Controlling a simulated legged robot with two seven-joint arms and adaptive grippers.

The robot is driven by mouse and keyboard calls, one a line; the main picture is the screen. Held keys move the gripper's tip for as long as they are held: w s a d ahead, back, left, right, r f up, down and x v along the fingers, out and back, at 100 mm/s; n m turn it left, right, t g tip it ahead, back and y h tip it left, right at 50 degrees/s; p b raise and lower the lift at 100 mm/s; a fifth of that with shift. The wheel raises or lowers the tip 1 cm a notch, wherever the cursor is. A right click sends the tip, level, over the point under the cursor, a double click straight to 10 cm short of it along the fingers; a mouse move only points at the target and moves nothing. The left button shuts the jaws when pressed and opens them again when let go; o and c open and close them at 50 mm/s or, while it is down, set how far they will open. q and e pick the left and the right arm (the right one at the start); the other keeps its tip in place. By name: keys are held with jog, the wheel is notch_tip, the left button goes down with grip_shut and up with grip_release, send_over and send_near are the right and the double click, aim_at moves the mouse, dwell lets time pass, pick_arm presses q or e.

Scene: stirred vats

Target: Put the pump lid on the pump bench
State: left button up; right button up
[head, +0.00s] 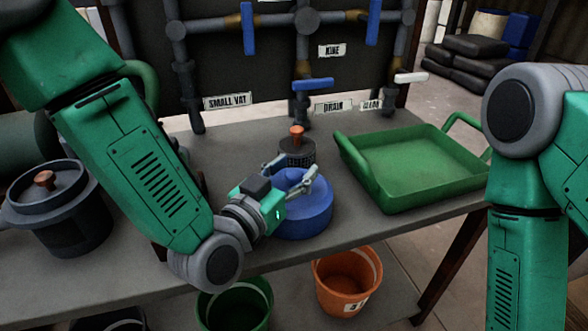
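A round blue lid-like object (318,214) with a raised middle sits on the grey bench (235,160); I take it for the pump lid, but no label on it shows. My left gripper (293,168) is over its upper left part, with its fingers spread apart. Blue shows between and below the fingers; whether they touch it I cannot tell. The gripper body hides the object's left side. My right arm shows at the right edge, but its gripper is out of view.
Behind the blue object stands a dark mesh cylinder (298,155) with an orange knob. A green tray (415,165) is to the right, a lidded dark pot (62,215) to the left. Pipes with blue valve handles (312,84) rise behind. Green (235,305) and orange (345,283) buckets sit below.

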pick_arm(q)
jog(key=shift+s+a+f, duration=0.15)
jog(key=shift+a+f, duration=0.05)
jog(key=shift+f, duration=0.55)
jog(key=shift+r+y+p, duration=0.3)
jog(key=shift+p, duration=0.05)
jog(key=shift+a+r, duration=0.1)
jog(key=shift+a, duration=0.2)
jog(key=p+v, duration=0.1)
jog(key=v, duration=0.4)
jog(key=p+v, duration=0.1)
jog(key=v, duration=0.4)
jog(key=shift+a+r, duration=0.25)
jog(key=shift+s+r, duration=0.1)
jog(key=shift+s, duration=0.5)
jog(key=shift+a, duration=0.4)
